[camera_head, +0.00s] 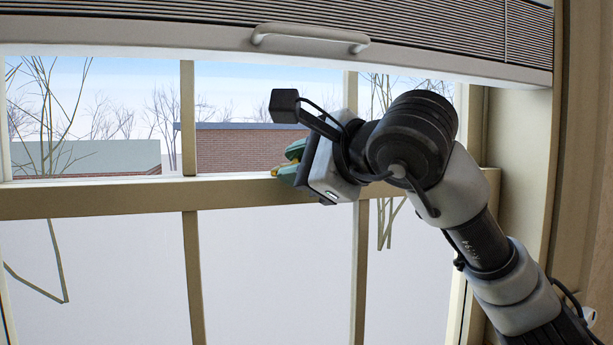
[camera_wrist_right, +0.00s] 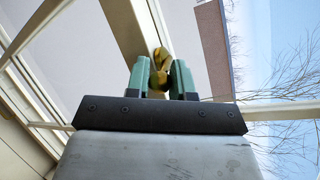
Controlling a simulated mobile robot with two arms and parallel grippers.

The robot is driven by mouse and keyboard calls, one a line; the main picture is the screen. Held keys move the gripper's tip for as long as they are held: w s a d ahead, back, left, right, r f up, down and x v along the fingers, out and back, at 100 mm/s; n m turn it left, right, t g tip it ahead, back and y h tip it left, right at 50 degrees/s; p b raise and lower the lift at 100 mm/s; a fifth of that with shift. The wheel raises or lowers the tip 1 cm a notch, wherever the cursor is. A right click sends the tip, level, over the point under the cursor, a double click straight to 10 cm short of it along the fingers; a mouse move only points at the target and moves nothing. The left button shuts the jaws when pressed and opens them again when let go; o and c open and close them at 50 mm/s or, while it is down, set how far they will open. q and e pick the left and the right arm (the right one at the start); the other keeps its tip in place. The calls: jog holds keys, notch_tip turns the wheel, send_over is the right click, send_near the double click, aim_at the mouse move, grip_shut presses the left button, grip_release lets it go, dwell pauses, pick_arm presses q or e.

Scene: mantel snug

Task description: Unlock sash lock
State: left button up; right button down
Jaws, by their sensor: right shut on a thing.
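The sash lock (camera_wrist_right: 160,62) is a small brass-coloured piece on the window's meeting rail (camera_head: 100,197). In the right wrist view it sits between the two green fingers of my right gripper (camera_wrist_right: 161,80), which is shut on it. In the head view my right gripper (camera_head: 284,164) reaches the rail from the right, near the middle of the window. Its body hides nearly all of the lock there; only a small yellowish bit shows by the fingertips. I cannot tell which way the lock is turned. My left gripper is not in view.
A pleated blind (camera_head: 420,28) with a white bottom bar and handle (camera_head: 310,38) hangs above my right arm. Vertical muldings (camera_head: 188,120) divide the panes. The window frame and wall (camera_head: 525,150) stand close on the right. The lower panes on the left are clear of my arms.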

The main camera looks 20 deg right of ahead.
aim_at(272, 170)
jog(key=m+h, duration=0.1)
jog(key=h, duration=0.1)
jog(key=a+m+t+h+b, duration=0.1)
jog(key=m+h, duration=0.1)
jog(key=a+m+h+b, duration=0.1)
jog(key=shift+a+f+t+h, duration=0.1)
jog(key=shift+a+t+h, duration=0.05)
jog(key=shift+t+h, duration=0.2)
jog(key=shift+w+a+m+h+b, duration=0.1)
jog(key=shift+a+m+h+b, duration=0.2)
jog(key=shift+m+h, duration=0.45)
jog(key=shift+w+a+m+h+b, duration=0.15)
jog(key=shift+m+h+b, duration=0.15)
jog(key=shift+m+h, duration=0.35)
jog(key=shift+a+m+h+b, duration=0.3)
jog(key=shift+m+h, duration=0.2)
jog(key=shift+h, duration=0.45)
jog(key=c, duration=1)
grip_release()
jog(key=b+v, duration=0.1)
jog(key=v, duration=0.2)
jog(key=b+v, duration=0.1)
jog(key=v, duration=0.6)
jog(key=shift+s+a+r+b, duration=0.15)
jog(key=shift+s+r+b, duration=0.15)
jog(key=shift+r+b, duration=0.15)
jog(key=shift+o, duration=0.2)
